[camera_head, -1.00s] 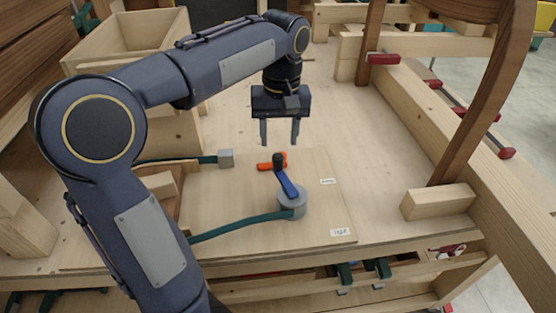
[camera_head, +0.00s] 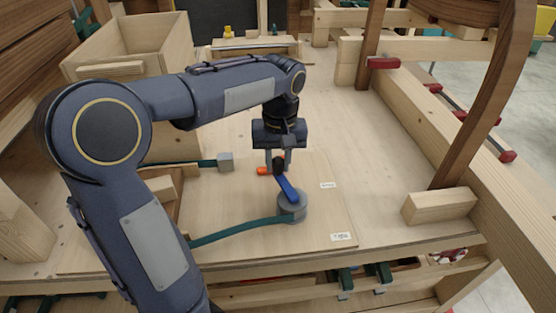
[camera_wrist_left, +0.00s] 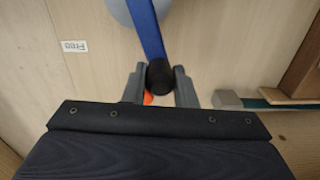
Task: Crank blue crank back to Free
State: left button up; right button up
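The blue crank (camera_head: 287,188) is mounted on a grey round hub (camera_head: 293,208) on a wooden board (camera_head: 240,228). Its arm runs away from me to an upright black knob (camera_head: 279,164). The crank also shows in the left wrist view (camera_wrist_left: 149,32), with its knob (camera_wrist_left: 160,76). My left gripper (camera_head: 279,165) is down at the knob, one finger on each side, and looks shut on it. A "Free" label (camera_wrist_left: 74,46) lies beside the crank; in the head view it is right of it (camera_head: 327,184). My right gripper is not in view.
An orange piece (camera_head: 264,171) lies beside the knob, partly hidden. A green strap (camera_head: 235,229) runs to the hub; another ends at a grey block (camera_head: 225,162). A second label (camera_head: 341,237) sits near the board's front. Wooden chair parts (camera_head: 438,205) stand at right.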

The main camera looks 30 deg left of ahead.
pick_arm(q)
grip_shut()
jog(key=w+d+m+p, duration=0.1)
jog(key=d+m, duration=0.1)
jog(key=m, duration=0.1)
jog(key=w+d+m+p, duration=0.1)
jog(key=d+m+p, duration=0.1)
jog(key=m, duration=0.2)
jog(key=w+d+m+p, duration=0.1)
jog(key=d+m+p, duration=0.1)
jog(key=m, duration=0.2)
jog(key=shift+w+d+r, duration=0.1)
jog(key=shift+w, duration=0.1)
jog(key=shift+s+d+m+p, duration=0.1)
jog(key=shift+d+m+p, duration=0.15)
jog(key=shift+d+m, duration=0.6)
jog(key=shift+s+d+m+p, duration=0.15)
jog(key=shift+d+m, duration=0.25)
jog(key=shift+m, duration=0.75)
jog(key=shift+w, duration=0.1)
